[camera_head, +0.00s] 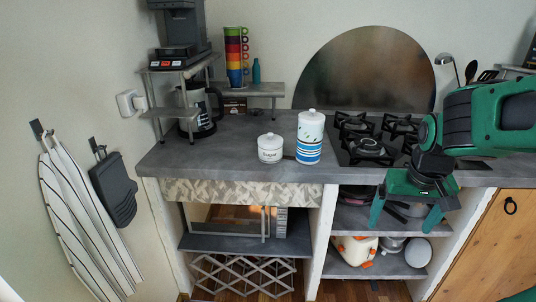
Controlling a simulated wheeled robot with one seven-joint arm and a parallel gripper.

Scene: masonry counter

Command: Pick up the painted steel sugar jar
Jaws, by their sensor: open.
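A small white lidded jar (270,150) with dark lettering that seems to read "Sugar" stands upright near the front edge of the grey counter (225,165). A taller white canister (310,139) with blue bands and a knobbed lid stands just to its right and slightly behind, apart from it. My green gripper (404,220) is at the right, in front of the counter and over the open shelves in the picture. Its fingers point down and are spread, with nothing between them. It is well to the right of the jar and lower in the picture.
A black gas hob (372,142) lies right of the canister. A glass coffee pot (202,112) and a stand (168,108) are at the back left, with stacked coloured cups (236,57) on a small shelf. The counter left of the jar is clear.

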